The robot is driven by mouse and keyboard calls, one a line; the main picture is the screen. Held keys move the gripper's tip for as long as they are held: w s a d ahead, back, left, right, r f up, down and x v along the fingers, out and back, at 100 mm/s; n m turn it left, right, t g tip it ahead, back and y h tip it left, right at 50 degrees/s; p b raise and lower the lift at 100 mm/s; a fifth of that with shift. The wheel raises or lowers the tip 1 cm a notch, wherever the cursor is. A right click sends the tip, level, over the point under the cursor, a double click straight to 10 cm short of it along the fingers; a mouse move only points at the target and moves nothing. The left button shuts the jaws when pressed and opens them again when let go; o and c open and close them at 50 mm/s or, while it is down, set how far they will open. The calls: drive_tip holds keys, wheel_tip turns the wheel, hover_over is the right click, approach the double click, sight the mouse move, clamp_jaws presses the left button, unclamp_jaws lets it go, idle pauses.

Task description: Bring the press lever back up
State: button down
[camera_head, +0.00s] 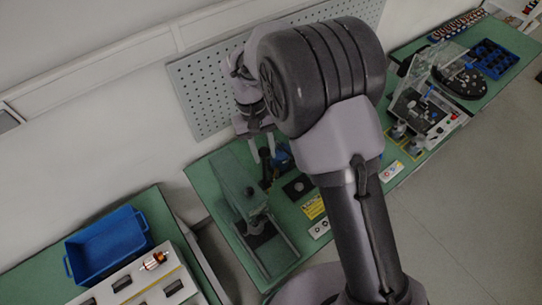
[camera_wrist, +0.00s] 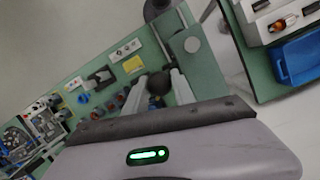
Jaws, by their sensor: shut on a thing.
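My gripper (camera_head: 263,155) is beside the green press (camera_head: 236,183) in the head view. In the wrist view my gripper (camera_wrist: 158,92) has its two pale fingers on either side of the dark round knob of the press lever (camera_wrist: 158,82) and is shut on it. In the head view a dark part that looks like the lever (camera_head: 266,172) shows just below the fingertips. The rest of the lever is mostly hidden. The press also shows in the wrist view (camera_wrist: 208,68), beyond the fingers.
A blue bin (camera_head: 108,243) and a white tray with a copper-wound rotor (camera_head: 154,260) are at lower left. A yellow label (camera_head: 313,207) lies right of the press. A fixture station (camera_head: 424,110) and blue crate (camera_head: 493,58) stand farther right. A perforated panel (camera_head: 205,95) is behind.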

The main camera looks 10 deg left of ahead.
drive_tip(key=shift+w+a+f, duration=0.15)
drive_tip(key=shift+w+a, duration=0.75)
drive_tip(key=shift+a, duration=0.2)
drive_tip(key=c, duration=1.3)
unclamp_jaws()
drive_tip(key=shift+o, duration=1.2)
drive_tip(key=shift+a, duration=0.15)
drive_tip(key=p+v, duration=0.1)
drive_tip(key=v, duration=1.6)
drive_tip(key=shift+p, duration=0.3)
